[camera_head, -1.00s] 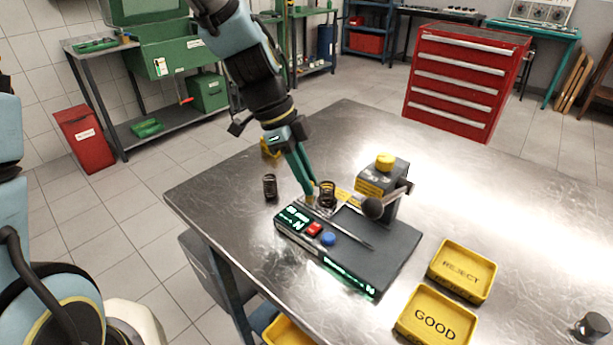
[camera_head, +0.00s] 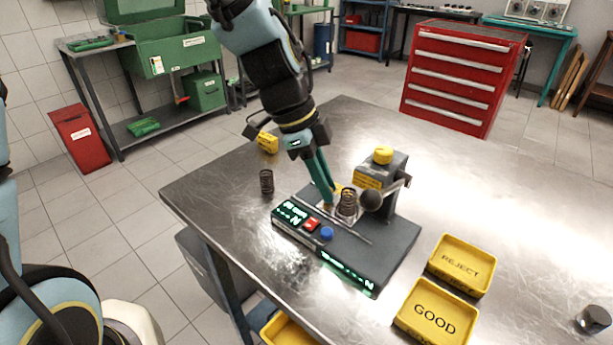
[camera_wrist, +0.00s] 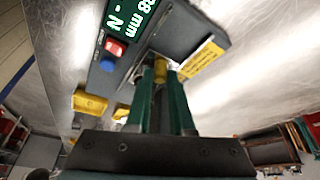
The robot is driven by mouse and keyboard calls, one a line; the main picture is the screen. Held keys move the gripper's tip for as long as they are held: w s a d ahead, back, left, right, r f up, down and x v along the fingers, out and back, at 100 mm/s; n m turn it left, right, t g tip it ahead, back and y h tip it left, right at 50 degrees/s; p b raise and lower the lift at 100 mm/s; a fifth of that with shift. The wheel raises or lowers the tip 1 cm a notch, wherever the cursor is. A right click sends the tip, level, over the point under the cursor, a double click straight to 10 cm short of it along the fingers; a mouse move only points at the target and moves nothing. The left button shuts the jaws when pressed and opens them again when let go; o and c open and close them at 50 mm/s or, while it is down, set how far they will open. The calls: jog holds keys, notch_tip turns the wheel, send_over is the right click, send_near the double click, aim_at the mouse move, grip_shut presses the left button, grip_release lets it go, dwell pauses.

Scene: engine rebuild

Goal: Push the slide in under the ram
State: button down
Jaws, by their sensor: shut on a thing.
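The spring tester (camera_head: 395,245) stands on the steel table. Its grey head (camera_head: 390,165) has a yellow cap and a lever with a black ball (camera_head: 370,200). A coil spring (camera_head: 347,202) stands upright on the pale slide (camera_head: 351,214), close to the left of the head. The ram is hidden or too small to make out. My gripper (camera_head: 329,205) reaches down just left of the spring. In the wrist view its green fingers (camera_wrist: 161,85) are shut on the slide's brass-coloured knob (camera_wrist: 160,68).
A second spring (camera_head: 266,182) stands on the table to the left. Yellow REJECT (camera_head: 461,266) and GOOD (camera_head: 437,312) trays lie at the right. The tester has a lit display (camera_head: 292,212) with a red (camera_head: 311,224) and a blue button (camera_head: 326,233). A black cylinder (camera_head: 593,319) stands far right.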

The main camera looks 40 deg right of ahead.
aim_at(353, 211)
jog(key=s, duration=0.2)
jog(key=s+d, duration=0.1)
jog(key=s, duration=0.1)
jog(key=shift+s, duration=0.1)
jog(key=c, duration=0.8)
grip_release()
jog(key=shift+d, duration=0.1)
jog(key=b+v, duration=0.1)
jog(key=v, duration=1)
jog(key=shift+f, duration=0.1)
